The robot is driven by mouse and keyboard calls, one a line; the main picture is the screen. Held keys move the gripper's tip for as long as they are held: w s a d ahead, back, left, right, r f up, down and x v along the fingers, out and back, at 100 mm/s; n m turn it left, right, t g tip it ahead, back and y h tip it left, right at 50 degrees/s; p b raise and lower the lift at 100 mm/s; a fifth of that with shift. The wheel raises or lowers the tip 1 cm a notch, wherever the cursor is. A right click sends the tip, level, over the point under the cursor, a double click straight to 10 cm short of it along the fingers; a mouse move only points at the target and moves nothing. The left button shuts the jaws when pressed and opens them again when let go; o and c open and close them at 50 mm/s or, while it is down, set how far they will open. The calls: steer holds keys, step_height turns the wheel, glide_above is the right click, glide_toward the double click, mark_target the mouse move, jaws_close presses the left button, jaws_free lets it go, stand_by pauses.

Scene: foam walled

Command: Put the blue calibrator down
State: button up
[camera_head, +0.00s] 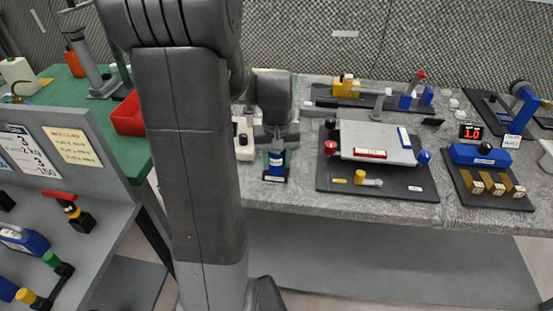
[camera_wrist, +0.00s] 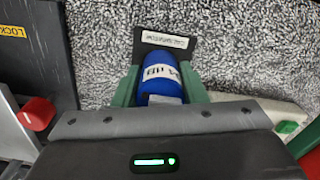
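The blue calibrator (camera_head: 276,158) is a small blue cylinder with a white label. In the wrist view the calibrator (camera_wrist: 160,80) has "94 dB" on its label and sits between the green fingers of my gripper (camera_wrist: 160,88), which press close on both sides. In the head view my gripper (camera_head: 276,142) points down at the front left of the grey speckled table (camera_head: 290,195). A small black base with a white label (camera_wrist: 166,42) lies right by the calibrator's lower end. I cannot tell whether the calibrator touches this base.
Right of my gripper is a black board (camera_head: 400,188) with a grey plate and red and blue knobs. A white-and-green item (camera_head: 243,140) stands close on the left. Farther right is a board with a blue device and brass blocks (camera_head: 487,180). The table's front edge is near.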

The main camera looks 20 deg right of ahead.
steer(key=o, duration=0.4)
steer(key=shift+c, duration=0.2)
step_height(320, 180, up, 12)
steer(key=shift+r+p, duration=0.2)
steer(key=shift+p, duration=0.45)
steer(key=shift+f, duration=0.1)
step_height(320, 180, down, 13)
steer(key=shift+r+b, duration=0.15)
steer(key=shift+b, duration=0.55)
step_height(320, 180, up, 3)
steer(key=shift+r+p, duration=0.15)
steer(key=shift+p, duration=0.15)
steer(key=shift+r, duration=0.6)
steer(key=shift+f, duration=0.1)
